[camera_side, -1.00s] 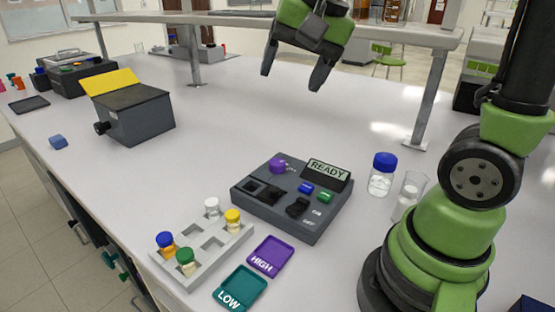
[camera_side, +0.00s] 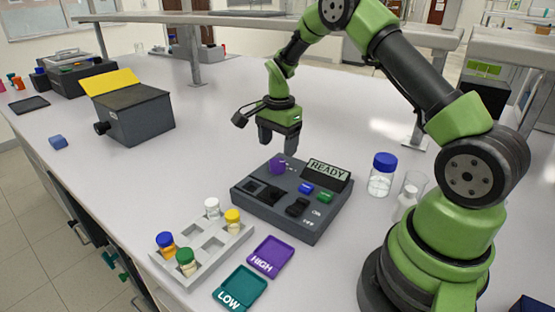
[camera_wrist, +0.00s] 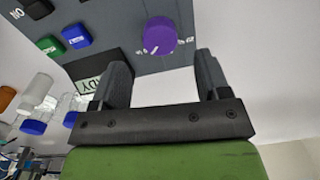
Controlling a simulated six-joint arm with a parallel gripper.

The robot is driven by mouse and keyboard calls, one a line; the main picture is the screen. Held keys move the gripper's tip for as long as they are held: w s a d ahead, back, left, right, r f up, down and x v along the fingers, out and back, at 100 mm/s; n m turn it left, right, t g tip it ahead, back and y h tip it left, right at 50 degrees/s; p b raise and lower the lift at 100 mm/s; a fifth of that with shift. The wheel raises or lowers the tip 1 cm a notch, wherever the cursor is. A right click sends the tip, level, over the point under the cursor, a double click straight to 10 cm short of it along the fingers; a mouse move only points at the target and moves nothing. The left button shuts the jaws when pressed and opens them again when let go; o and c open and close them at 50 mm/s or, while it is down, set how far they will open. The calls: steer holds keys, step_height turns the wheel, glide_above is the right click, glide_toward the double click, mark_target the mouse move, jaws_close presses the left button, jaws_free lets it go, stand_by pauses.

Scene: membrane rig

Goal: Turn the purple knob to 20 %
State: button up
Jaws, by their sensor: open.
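The purple knob (camera_side: 277,165) stands at the back left of the dark grey control box (camera_side: 265,215). In the wrist view the knob (camera_wrist: 160,36) is round, with a pale pointer line towards its lower left and small marks beside it that are too small to read. My gripper (camera_side: 277,147) points down just above the knob in the side view. Its two fingers are apart and empty. In the wrist view the fingertips (camera_wrist: 172,65) show on either side of and below the knob, apart from it.
The box carries a READY display (camera_side: 328,171), a blue button (camera_side: 306,187), a green button (camera_side: 325,196) and a black switch (camera_side: 297,207). A blue-capped jar (camera_side: 382,175) stands to the right. A vial rack (camera_side: 205,247) and purple HIGH tray (camera_side: 270,256) lie in front.

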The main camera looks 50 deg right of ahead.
mark_target(277, 162)
step_height(277, 162, down, 5)
steer(key=shift+w+f, duration=0.1)
stand_by(0.3)
steer(key=c, duration=0.9)
